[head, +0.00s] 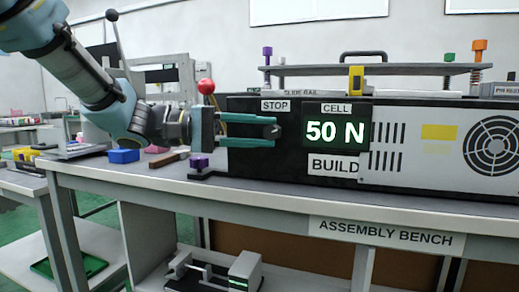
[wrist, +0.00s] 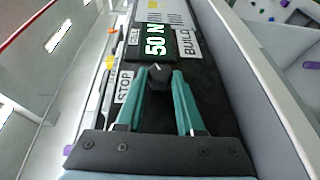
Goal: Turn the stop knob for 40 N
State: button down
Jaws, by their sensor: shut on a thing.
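The stop knob (wrist: 159,74) is black and faceted, with a small pale mark on its face. It sits on the front of a black unit under a STOP label (head: 275,106). My gripper (head: 276,131) comes in from the left and its teal fingers are shut on the knob, one on each side; it also shows in the wrist view (wrist: 160,82). In the head view the fingers partly hide the knob. The cell display (head: 335,131) reads 50 N in lit white-green digits, right of the knob. A BUILD label (head: 334,166) is below the display.
The unit stands on the assembly bench (head: 300,196). A red-balled lever (head: 206,87) and a purple knob (head: 200,162) are close to my gripper. A rail (head: 390,69) with a yellow block (head: 356,79) runs above the unit. A blue box (head: 124,156) lies to the left.

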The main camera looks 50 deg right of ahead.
jog(key=shift+f+b, duration=0.1)
jog(key=shift+b, duration=0.3)
jog(key=c, duration=0.5)
grip_release()
jog(key=v, duration=1)
jog(key=shift+w+a+f, duration=0.25)
jog(key=shift+w+a, duration=0.05)
